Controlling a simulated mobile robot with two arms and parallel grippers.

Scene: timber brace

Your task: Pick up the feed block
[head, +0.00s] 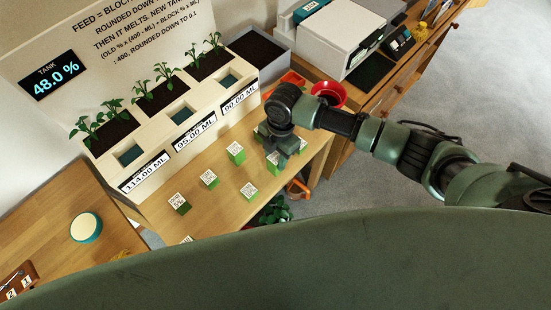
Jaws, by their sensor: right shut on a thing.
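Several feed blocks, small green cubes with white printed labels, stand on the wooden table, such as one at the front left (180,203), one in the middle (210,179), one nearer the planter (236,154) and one near the front edge (249,190). My right gripper (276,158) reaches in from the right and points down at the table's right part. It is shut on a feed block, which the fingers mostly hide. Other green blocks show close on both sides of it. My left gripper is not in view.
A cream planter (130,182) with seedlings and labels of 114.00, 95.00 and 90.00 ML stands behind the blocks. A tank display (55,75) reads 48.0 %. A red bowl (329,95) and a white machine (335,45) are at the right. A round teal-rimmed container (86,227) stands at the left.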

